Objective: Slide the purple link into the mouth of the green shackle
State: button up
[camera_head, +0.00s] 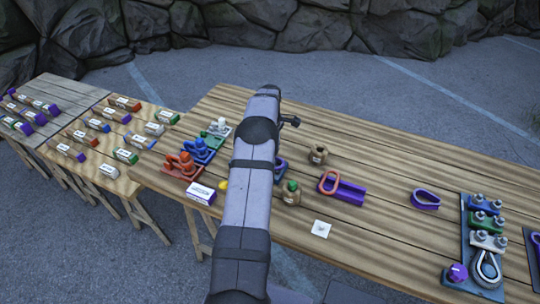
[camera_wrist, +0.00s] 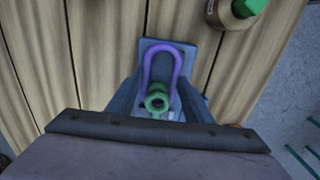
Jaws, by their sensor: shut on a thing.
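In the wrist view the purple link (camera_wrist: 163,52) is a long rounded loop, seen from above between the fingers of my gripper (camera_wrist: 160,84). The fingers are shut on the link. The green shackle (camera_wrist: 157,101) shows as a round green eye at the link's near end, in front of a blue-grey plate (camera_wrist: 184,43). Link and shackle overlap in this view; I cannot tell whether the link is inside the shackle's mouth. In the head view my arm hides the gripper and the shackle; only a small purple-blue bit shows at the arm's right edge.
Red, blue and white shackles (camera_head: 184,166) stand left of my arm. A green-topped brown spool (camera_head: 291,196) is close on the right, with another brown spool (camera_head: 318,155) behind. An orange link (camera_head: 329,182) rests by a purple channel (camera_head: 350,192). A clamp board (camera_head: 463,238) lies far right.

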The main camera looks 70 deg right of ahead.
jog(key=o, duration=1.5)
jog(key=shift+c, duration=0.2)
jog(key=shift+r+b, duration=1.3)
jog(key=shift+r, duration=2.4)
jog(key=w+a+r, duration=0.3)
jog(key=w+a, duration=1.4)
jog(key=a, duration=1.1)
jog(key=s+a, duration=0.2)
jog(key=a, duration=0.7)
jog(key=s+a, duration=0.3)
jog(key=a, duration=0.6)
jog(key=s+a+f, duration=0.3)
jog(key=s+a, duration=0.5)
jog(key=s, duration=0.1)
jog(key=shift+a+f, duration=0.15)
jog(key=shift+f, duration=0.05)
